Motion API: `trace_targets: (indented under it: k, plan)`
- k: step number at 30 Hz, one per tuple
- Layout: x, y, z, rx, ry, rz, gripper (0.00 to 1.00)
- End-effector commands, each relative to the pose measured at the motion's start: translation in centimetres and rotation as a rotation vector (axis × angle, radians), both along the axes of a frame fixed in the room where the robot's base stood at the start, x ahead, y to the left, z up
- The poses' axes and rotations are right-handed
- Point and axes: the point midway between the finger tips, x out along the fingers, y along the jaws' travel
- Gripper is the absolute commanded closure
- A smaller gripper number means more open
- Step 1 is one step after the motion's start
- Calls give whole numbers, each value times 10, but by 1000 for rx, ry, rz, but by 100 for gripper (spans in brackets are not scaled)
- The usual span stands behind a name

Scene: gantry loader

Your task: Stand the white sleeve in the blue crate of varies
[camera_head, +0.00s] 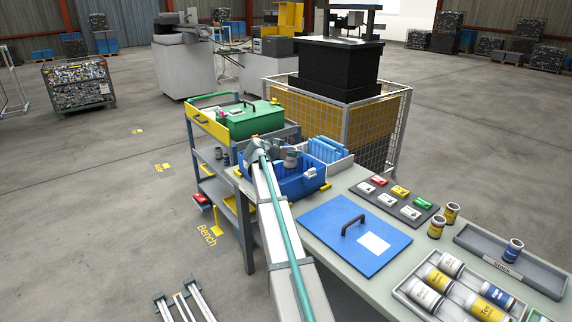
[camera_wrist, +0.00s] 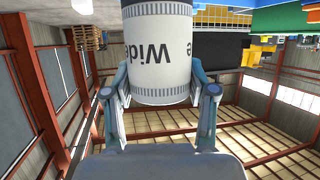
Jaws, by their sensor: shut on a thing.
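In the wrist view a white sleeve (camera_wrist: 158,50) with a grey band and the word "Wide" fills the top middle. My gripper (camera_wrist: 160,88) is shut on it, one finger on each side. In the head view my arm reaches to the blue crate (camera_head: 320,184) at the bench's far left end. My gripper (camera_head: 268,152) is over the crate, partly hidden by my arm. A greyish cylinder (camera_head: 292,160) shows at the crate; I cannot tell whether it is the held sleeve. The crate's floor is hidden.
A blue board (camera_head: 330,237) with a black handle lies on the bench. A tray (camera_head: 408,289) of white, yellow and blue sleeves and the Stock tray (camera_head: 540,278) are at right. A green box (camera_head: 250,122) tops the shelf cart behind the crate; blue racks (camera_head: 327,149) stand beside it.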

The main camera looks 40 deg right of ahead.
Motion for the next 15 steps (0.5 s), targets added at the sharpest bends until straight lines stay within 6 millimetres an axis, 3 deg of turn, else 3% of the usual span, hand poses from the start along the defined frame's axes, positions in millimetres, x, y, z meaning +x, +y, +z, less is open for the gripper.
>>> trace_targets:
  k: [1, 6, 15]
  plan:
    - [15, -8, -1, -2, 2, 1, 99]
    - [35, -18, -30, -1, 2, 0, 99]
    - [50, -26, -55, -2, 0, 0, 99]
